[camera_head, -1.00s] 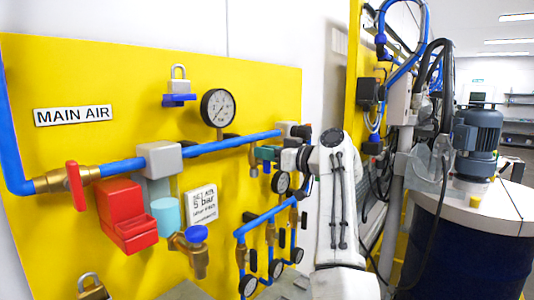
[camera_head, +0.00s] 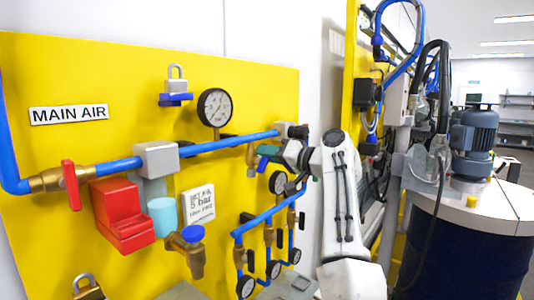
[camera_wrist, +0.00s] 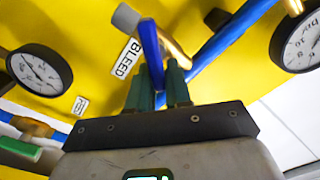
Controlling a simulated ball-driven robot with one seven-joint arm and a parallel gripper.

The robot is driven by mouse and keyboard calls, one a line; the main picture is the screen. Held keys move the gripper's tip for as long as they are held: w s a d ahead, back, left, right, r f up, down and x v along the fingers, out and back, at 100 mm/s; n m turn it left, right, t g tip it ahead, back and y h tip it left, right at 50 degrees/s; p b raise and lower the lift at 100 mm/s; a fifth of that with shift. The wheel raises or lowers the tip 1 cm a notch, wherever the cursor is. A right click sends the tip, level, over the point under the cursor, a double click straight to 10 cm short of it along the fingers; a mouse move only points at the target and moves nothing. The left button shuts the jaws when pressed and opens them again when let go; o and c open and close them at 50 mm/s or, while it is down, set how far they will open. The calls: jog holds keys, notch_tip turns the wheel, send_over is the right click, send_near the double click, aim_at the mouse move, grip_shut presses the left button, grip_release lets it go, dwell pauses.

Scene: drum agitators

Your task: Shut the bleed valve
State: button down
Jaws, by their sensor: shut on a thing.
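The bleed valve's blue lever (camera_wrist: 150,45) stands between my green fingers in the wrist view, beside the BLEED label (camera_wrist: 125,58). Its brass body (camera_wrist: 175,48) shows just right of the lever. My gripper (camera_wrist: 160,85) is shut on the blue lever. In the head view my gripper (camera_head: 267,154) is at the right end of the main blue pipe, with the blue lever (camera_head: 270,150) showing at its fingers. The brass valve body (camera_head: 251,158) hangs from the pipe just left of them. The fingers partly hide the lever.
The yellow panel (camera_head: 80,220) carries a large gauge (camera_head: 215,107), a red-handled valve (camera_head: 71,185) and a red box (camera_head: 122,215) left of my arm. Blue branch pipes with small gauges (camera_head: 274,269) lie below my gripper. A drum (camera_head: 465,250) stands at right.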

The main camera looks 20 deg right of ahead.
jog(key=shift+w+d+f+m, duration=0.15)
jog(key=shift+f+m, duration=0.2)
jog(key=shift+m, duration=1.25)
jog(key=shift+d+f+m, duration=0.15)
jog(key=shift+f+m, duration=0.2)
jog(key=shift+m, duration=1.25)
jog(key=shift+w+d+f+m, duration=0.15)
jog(key=shift+f+m, duration=0.2)
jog(key=shift+m, duration=1.25)
jog(key=c, duration=1.1)
grip_release()
jog(key=shift+c, duration=0.2)
jog(key=b+v, duration=0.3)
jog(key=v, duration=0.7)
jog(key=shift+s+d+b, duration=0.2)
jog(key=shift+s+b, duration=0.1)
jog(key=shift+s, duration=0.05)
